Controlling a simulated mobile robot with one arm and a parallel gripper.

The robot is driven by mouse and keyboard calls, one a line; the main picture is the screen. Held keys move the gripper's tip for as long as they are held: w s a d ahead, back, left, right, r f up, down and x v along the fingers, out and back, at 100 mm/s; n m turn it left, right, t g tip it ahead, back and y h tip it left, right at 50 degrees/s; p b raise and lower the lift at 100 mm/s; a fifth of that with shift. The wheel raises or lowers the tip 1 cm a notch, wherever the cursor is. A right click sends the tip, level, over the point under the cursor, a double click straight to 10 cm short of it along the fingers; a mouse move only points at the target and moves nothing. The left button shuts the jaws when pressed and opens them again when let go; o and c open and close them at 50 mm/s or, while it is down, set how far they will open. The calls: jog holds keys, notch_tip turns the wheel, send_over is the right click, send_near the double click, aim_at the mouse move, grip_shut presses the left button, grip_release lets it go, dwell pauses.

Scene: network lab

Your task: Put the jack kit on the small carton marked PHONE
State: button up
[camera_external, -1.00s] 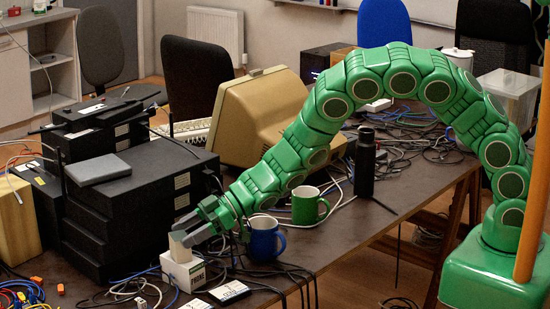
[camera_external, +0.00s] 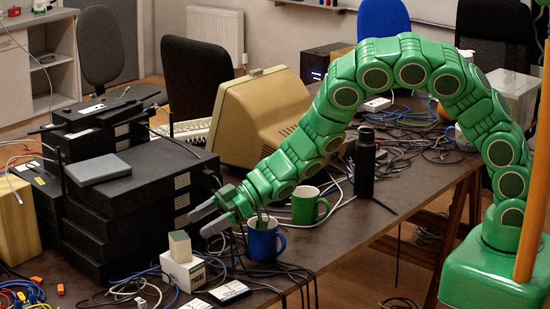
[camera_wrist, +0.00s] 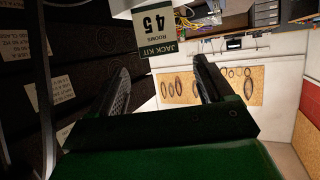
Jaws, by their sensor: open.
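The jack kit (camera_external: 180,246), a small pale block, stands upright on top of the small white carton (camera_external: 178,275), which has dark lettering on its side, too small to read surely. The kit's label, reading JACK KIT ROOMS 45, shows at the top of the wrist view (camera_wrist: 157,28). My gripper (camera_external: 203,218) is open and empty, above and to the right of the kit and clear of it. Its two fingers also show apart in the wrist view (camera_wrist: 160,70).
A blue mug (camera_external: 264,243) stands just right of the carton, below my gripper, with a green mug (camera_external: 306,207) behind. Black stacked boxes (camera_external: 130,200) rise to the left. Cables and flat white-and-black items (camera_external: 229,292) lie around the carton. A black bottle (camera_external: 365,165) stands further right.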

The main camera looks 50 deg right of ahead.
jog(key=v, duration=0.7)
jog(key=shift+d, duration=0.1)
jog(key=w+d+r+m+t+h, duration=0.2)
jog(key=w+d+r+t+h, duration=0.15)
jog(key=d, duration=0.55)
jog(key=w+d+r+m+t+h, duration=0.2)
jog(key=w+d+r+h, duration=0.25)
jog(key=d, duration=0.45)
jog(key=s+d+r+m+g+h, duration=0.1)
jog(key=s+d+r+m+h, duration=0.15)
jog(key=d, duration=0.55)
jog(key=s+d+r+m+h, duration=0.2)
jog(key=s+d, duration=0.2)
jog(key=d, duration=0.4)
jog(key=s+d+m+g+h, duration=0.1)
jog(key=s+d+m+g, duration=0.15)
jog(key=s, duration=0.45)
jog(key=s+d+m+g+h, duration=0.1)
jog(key=s+d+g, duration=0.1)
jog(key=s+d, duration=0.35)
jog(key=s+a+r+m+g+y, duration=0.1)
jog(key=s+g, duration=0.5)
jog(key=s, duration=2.2)
jog(key=shift+r+g+y, duration=0.3)
jog(key=shift+r+y, duration=0.25)
jog(key=shift+r, duration=0.4)
jog(key=shift+s+a, duration=0.1)
jog(key=shift+a, duration=0.05)
